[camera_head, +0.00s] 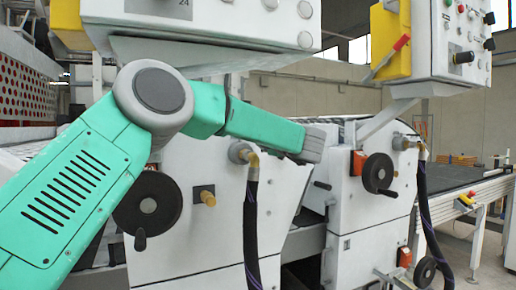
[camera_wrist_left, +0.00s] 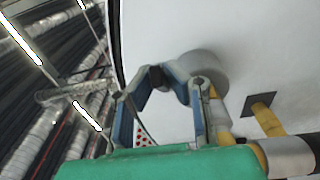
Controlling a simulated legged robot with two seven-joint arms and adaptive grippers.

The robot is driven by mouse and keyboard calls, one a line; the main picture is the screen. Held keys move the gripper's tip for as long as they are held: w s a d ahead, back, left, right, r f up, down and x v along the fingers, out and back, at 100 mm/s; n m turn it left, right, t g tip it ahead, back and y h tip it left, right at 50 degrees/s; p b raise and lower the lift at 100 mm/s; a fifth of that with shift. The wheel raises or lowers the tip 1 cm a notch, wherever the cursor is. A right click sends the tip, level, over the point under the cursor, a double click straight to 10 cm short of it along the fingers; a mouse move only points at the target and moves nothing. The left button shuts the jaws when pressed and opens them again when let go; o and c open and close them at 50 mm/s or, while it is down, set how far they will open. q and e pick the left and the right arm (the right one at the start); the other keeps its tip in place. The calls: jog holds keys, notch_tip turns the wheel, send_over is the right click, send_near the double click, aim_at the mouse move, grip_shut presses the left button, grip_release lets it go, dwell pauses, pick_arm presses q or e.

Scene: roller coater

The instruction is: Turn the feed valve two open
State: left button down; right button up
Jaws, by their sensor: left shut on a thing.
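A grey round valve body with a brass elbow (camera_head: 241,152) sticks out of the white machine panel, with a black hose below it. A second similar fitting (camera_head: 405,143) sits on the machine unit to the right. The grey round valve body (camera_wrist_left: 207,68) is right beside the fingers. My right gripper is not in view.
Black handwheels (camera_head: 149,205) and (camera_head: 378,173) stick out of the panels. A brass knob (camera_head: 205,196) sits between the first wheel and hose (camera_head: 251,225). Control boxes (camera_head: 215,22) hang above. Open floor lies behind, near the conveyor (camera_head: 470,178).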

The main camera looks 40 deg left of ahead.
pick_arm(q)
jog(key=shift+s+d+f+m+t+h+b, duration=0.1)
jog(key=shift+s+f+m+t+h+b, duration=0.15)
jog(key=shift+f+t, duration=0.2)
jog(key=shift+s+r+m+t+h+b, duration=0.1)
jog(key=shift+s+m+t+h+b, duration=0.2)
jog(key=shift+m+t+h+b, duration=0.35)
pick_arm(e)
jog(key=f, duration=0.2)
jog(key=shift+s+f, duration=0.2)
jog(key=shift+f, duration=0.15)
pick_arm(q)
jog(key=shift+t, duration=0.3)
jog(key=c, duration=1.8)
grip_release()
jog(key=shift+o, duration=0.8)
jog(key=shift+r, duration=0.1)
